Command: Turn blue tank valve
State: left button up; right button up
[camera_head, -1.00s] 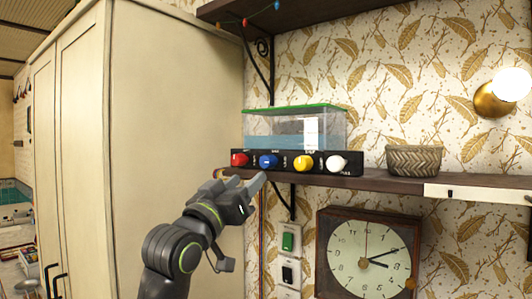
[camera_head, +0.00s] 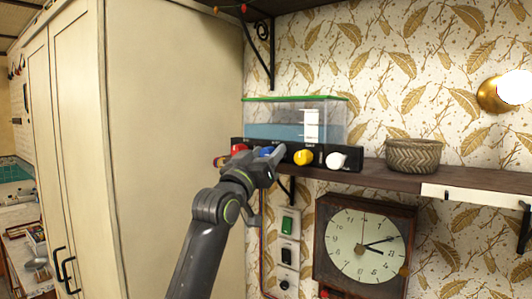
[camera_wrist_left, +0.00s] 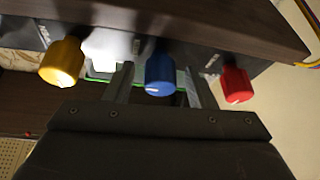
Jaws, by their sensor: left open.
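The blue valve knob (camera_head: 265,150) is on the front of a black panel under a clear tank of blue liquid (camera_head: 290,131). My left gripper (camera_head: 262,160) is at the panel and partly covers this knob in the head view. In the left wrist view, the blue knob (camera_wrist_left: 160,73) lies between the two open fingers of my left gripper (camera_wrist_left: 158,85), with a gap on each side. I cannot tell whether either finger touches it. The fingers are not closed on it. My right gripper is not in view.
Beside it are a red knob (camera_wrist_left: 236,84), a yellow knob (camera_head: 303,157) and a white knob (camera_head: 337,160). A woven basket (camera_head: 413,156) stands on the shelf (camera_head: 395,178). A clock (camera_head: 362,247) and wall switches (camera_head: 287,240) are below. A tall cabinet (camera_head: 170,110) stands left.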

pick_arm(q)
jog(key=c, duration=1)
jog(key=shift+o, duration=0.2)
